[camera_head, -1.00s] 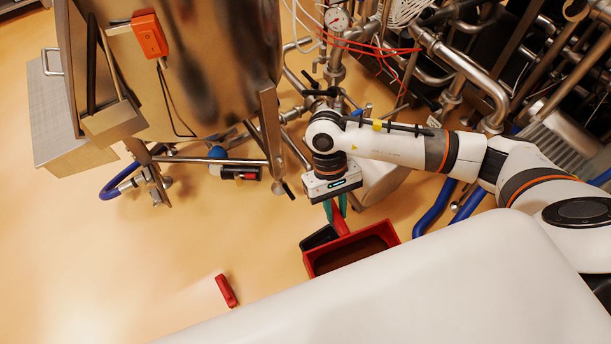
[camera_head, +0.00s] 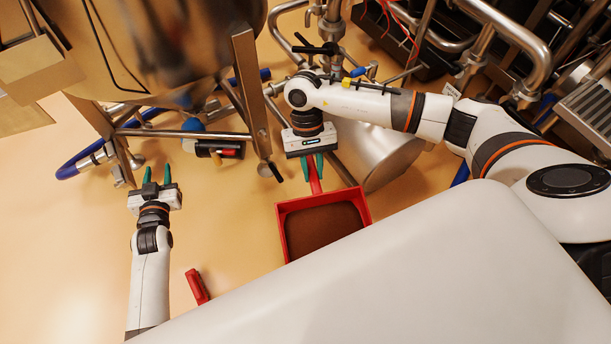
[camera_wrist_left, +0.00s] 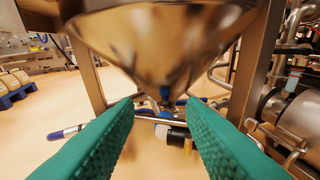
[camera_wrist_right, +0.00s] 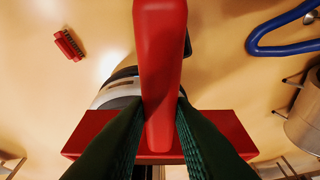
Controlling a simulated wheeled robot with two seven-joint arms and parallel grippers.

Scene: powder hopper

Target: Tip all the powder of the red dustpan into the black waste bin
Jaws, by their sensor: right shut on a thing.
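The red dustpan (camera_head: 281,228) is in the middle of the head view, its opening facing up. Brown powder (camera_head: 320,228) covers its floor; its near edge is hidden behind my white body. My right gripper (camera_head: 313,168) is shut on the dustpan's red handle, which also shows in the right wrist view (camera_wrist_right: 160,60). My left gripper (camera_head: 160,176) is open and empty over the floor at left, apart from the dustpan; its spread green fingers fill the left wrist view (camera_wrist_left: 160,125). I cannot make out the black waste bin in any view now.
A red brush (camera_head: 197,286) lies on the floor at lower left. A steel hopper (camera_head: 165,45) on legs stands at upper left, with a leg (camera_head: 250,90) near my right gripper. Pipes (camera_head: 510,40) crowd the upper right. Floor between my grippers is clear.

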